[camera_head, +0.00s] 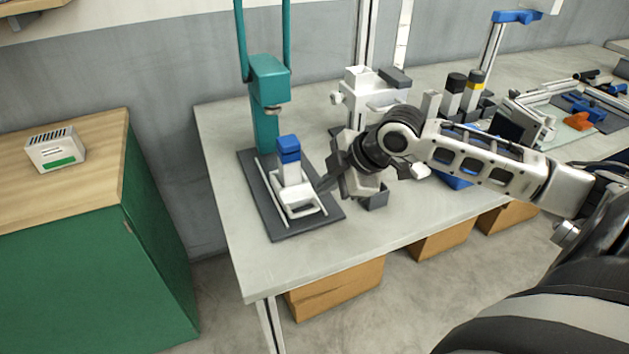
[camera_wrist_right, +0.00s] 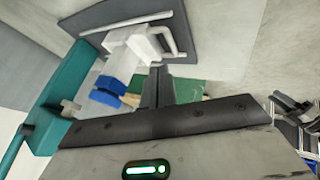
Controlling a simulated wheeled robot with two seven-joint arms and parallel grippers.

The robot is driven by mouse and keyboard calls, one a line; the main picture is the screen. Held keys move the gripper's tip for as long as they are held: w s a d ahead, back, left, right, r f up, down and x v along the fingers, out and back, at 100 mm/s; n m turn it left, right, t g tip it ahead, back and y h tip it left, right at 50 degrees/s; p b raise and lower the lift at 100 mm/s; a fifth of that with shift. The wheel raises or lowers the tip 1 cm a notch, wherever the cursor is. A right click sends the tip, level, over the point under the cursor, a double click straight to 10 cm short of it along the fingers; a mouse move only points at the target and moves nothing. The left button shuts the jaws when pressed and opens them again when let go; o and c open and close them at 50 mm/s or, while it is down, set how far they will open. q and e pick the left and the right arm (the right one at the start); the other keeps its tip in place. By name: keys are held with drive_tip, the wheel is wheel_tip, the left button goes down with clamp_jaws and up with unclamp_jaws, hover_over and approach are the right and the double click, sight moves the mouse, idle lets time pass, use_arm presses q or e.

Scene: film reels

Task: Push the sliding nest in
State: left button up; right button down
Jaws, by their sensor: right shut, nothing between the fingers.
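The white sliding nest (camera_head: 302,208) sits between light rails on the dark base plate (camera_head: 266,215) of the teal press (camera_head: 268,80). It stands out in front of the press column, with its handle loop toward the table's front. A white part with a blue top (camera_head: 288,150) stands upright in the nest. My right gripper (camera_head: 323,186) is shut and empty, just right of the nest. In the right wrist view, its fingertips (camera_wrist_right: 160,72) appear close to the nest's white handle (camera_wrist_right: 166,42); I cannot tell whether they touch. My left gripper is not in view.
A white device (camera_head: 362,88) stands behind my right arm, and dark cylinders (camera_head: 454,90) stand farther right. The table's front left is clear. A green cabinet (camera_head: 90,250) stands to the left.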

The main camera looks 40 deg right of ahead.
sight(309, 210)
drive_tip(key=x, duration=0.7)
drive_tip(key=shift+s+a, duration=0.1)
drive_tip(key=shift+s, duration=0.1)
drive_tip(key=shift+w+a+f+p, duration=0.1)
drive_tip(key=shift+w+f+p, duration=0.2)
drive_tip(key=shift+f, duration=0.15)
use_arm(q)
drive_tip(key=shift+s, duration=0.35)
